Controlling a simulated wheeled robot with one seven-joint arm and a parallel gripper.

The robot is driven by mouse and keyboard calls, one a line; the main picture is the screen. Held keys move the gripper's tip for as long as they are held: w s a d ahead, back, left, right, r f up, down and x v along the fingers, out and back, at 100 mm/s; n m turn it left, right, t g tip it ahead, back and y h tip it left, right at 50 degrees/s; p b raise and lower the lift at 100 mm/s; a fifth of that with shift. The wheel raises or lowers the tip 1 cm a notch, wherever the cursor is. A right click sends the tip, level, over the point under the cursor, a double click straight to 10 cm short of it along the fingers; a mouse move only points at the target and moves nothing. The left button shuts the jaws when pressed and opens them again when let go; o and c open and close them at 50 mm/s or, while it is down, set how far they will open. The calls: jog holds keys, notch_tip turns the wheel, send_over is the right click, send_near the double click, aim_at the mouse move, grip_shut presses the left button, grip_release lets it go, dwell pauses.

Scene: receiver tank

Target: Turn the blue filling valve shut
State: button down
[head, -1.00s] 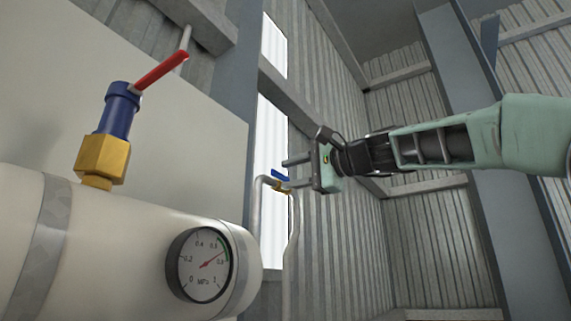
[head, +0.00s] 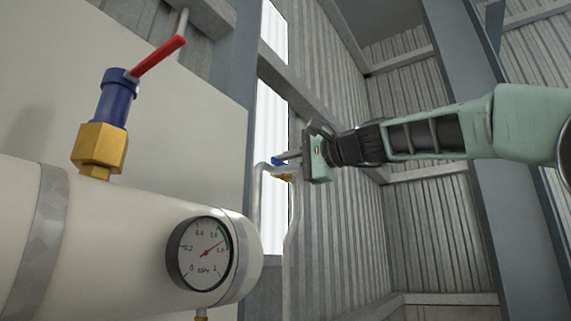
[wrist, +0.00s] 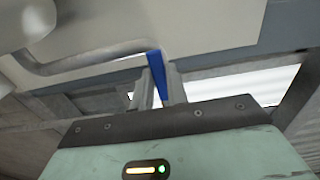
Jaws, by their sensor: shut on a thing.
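The blue filling valve handle (head: 279,161) sits on a brass valve body (head: 284,177) on the thin pipe, right of the tank in the head view. In the wrist view the blue handle (wrist: 156,75) stands between the two fingers of my gripper (wrist: 160,85). My gripper (head: 290,160) has its fingers shut on the blue handle. In the head view the fingers partly cover the handle. The wrist view does not show the brass body clearly.
A cream tank (head: 110,245) fills the lower left. It carries a pressure gauge (head: 201,254) and a brass and blue valve (head: 116,97) with a red lever (head: 157,56). The thin pipe (head: 291,225) runs beside a bright window strip. A corrugated wall stands behind.

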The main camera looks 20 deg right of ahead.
jog(key=w+d+f+n+b, duration=0.3)
jog(key=d+f+n+b, duration=0.2)
jog(key=n+b, duration=0.8)
jog(key=shift+w+f+n+b, duration=0.4)
jog(key=shift+f+n, duration=0.3)
jog(key=shift+n, duration=1.7)
jog(key=shift+d, duration=0.1)
jog(key=c, duration=1.4)
grip_release()
jog(key=shift+s, duration=0.15)
jog(key=b+v, duration=0.5)
jog(key=v, duration=1.2)
jog(key=shift+d+r, duration=0.1)
jog(key=shift+r, duration=0.05)
